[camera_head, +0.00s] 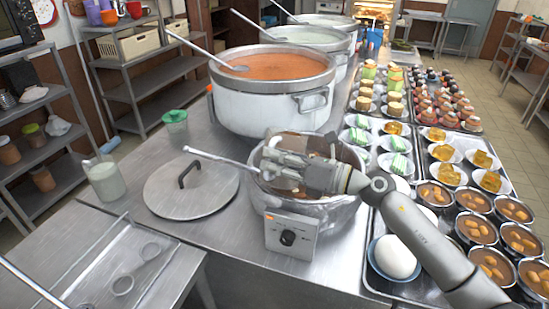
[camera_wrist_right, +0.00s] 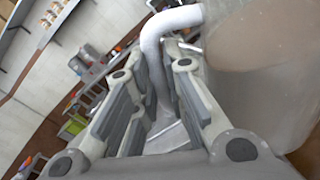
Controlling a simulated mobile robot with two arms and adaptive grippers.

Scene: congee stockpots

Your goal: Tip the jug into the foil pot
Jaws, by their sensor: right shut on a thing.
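The foil pot (camera_head: 335,214), round with a crinkled silvery wall, stands on the steel counter behind a small control box with a black knob. My right gripper (camera_head: 281,162) is over its mouth and hides part of the inside. In the right wrist view the gripper's fingers are shut on the white bent handle (camera_wrist_right: 168,24) of a see-through jug (camera_wrist_right: 262,75). The jug's body is at the right of that view, with brown showing through it. In the head view I cannot clearly tell the jug from the pot behind the gripper. My left gripper is out of view.
A ladle handle (camera_head: 215,158) sticks out left from the pot. A lid (camera_head: 191,188) lies left of it, near a cup of white liquid (camera_head: 104,180). A large pot of orange congee (camera_head: 270,112) stands behind. Trays with bowls (camera_head: 434,194) crowd the right.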

